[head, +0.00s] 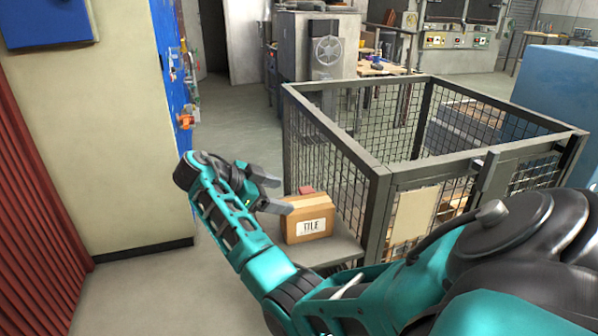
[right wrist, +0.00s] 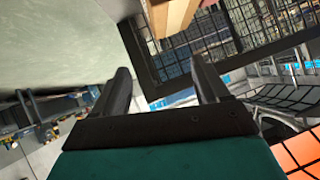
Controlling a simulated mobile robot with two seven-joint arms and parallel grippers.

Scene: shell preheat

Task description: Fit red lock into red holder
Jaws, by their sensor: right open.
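My right gripper (head: 286,194) is open and empty, just left of a cardboard box marked TILE. Its two spread fingers also show in the right wrist view (right wrist: 162,75), with nothing between them. I cannot make out a red holder there. My left gripper is not in view.
The TILE box (head: 307,219) stands on a grey surface (head: 338,248) beside a mesh cage (head: 378,178). A beige wall (head: 110,130) stands at left, with a red ribbed curtain (head: 32,210). The floor (head: 150,285) between wall and arm is clear.

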